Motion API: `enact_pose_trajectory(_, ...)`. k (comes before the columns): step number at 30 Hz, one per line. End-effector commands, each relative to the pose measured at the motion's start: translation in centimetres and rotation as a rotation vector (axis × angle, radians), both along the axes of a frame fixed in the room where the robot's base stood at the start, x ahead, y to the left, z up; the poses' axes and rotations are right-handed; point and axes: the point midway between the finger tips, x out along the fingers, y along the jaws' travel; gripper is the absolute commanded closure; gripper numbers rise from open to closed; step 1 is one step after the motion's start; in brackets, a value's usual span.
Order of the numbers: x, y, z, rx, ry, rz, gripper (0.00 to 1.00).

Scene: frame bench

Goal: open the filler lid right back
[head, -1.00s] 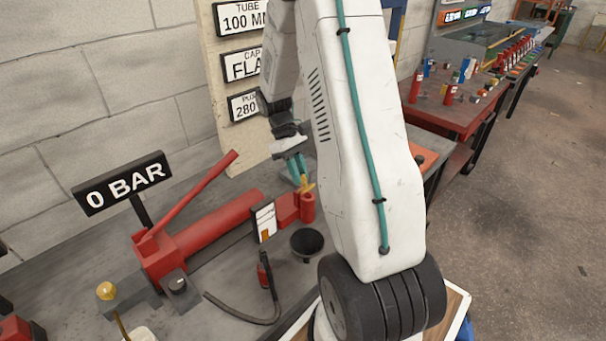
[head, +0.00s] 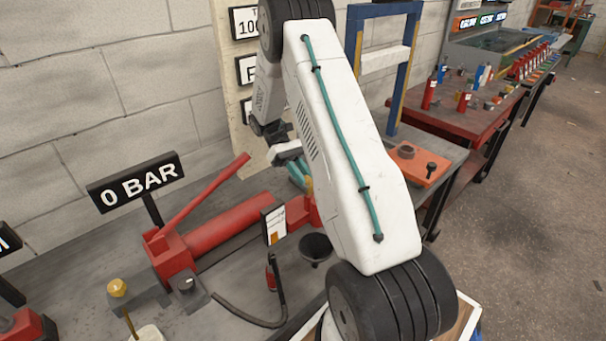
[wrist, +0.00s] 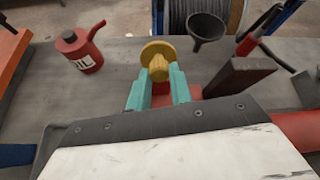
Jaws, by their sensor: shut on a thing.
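The filler lid is a yellow round cap with a knob, at the right end of the red hand pump (head: 225,222). In the wrist view the lid (wrist: 157,50) stands with its round face toward the camera, and its knob sits between my teal fingertips. My gripper (wrist: 159,75) is shut on that knob. In the head view my gripper (head: 300,172) is partly behind my arm, and only a sliver of the yellow lid (head: 309,185) shows. The filler opening and hinge are hidden, so I cannot tell the lid's exact angle.
A black funnel (wrist: 207,28) stands close by the lid. A red oil can (wrist: 80,48) is on the left in the wrist view. A tilted dark plate (wrist: 238,76) stands near my right finger. The "0 BAR" sign (head: 135,185) is behind the pump.

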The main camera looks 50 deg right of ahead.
Motion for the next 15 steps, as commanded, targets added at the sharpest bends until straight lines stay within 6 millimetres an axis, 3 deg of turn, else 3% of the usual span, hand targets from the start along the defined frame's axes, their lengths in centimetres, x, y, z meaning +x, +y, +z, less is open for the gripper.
enact_pose_trajectory(11,0.04,-0.01,-0.06,0.0,0.001,0.0,1.0)
enact_pose_trajectory(12,0.04,-0.01,-0.06,0.0,0.001,0.0,0.71)
enact_pose_trajectory(14,0.03,-0.01,-0.06,0.0,0.001,0.0,0.57)
enact_pose_trajectory(15,0.03,0.0,-0.05,0.0,0.001,0.0,0.57)
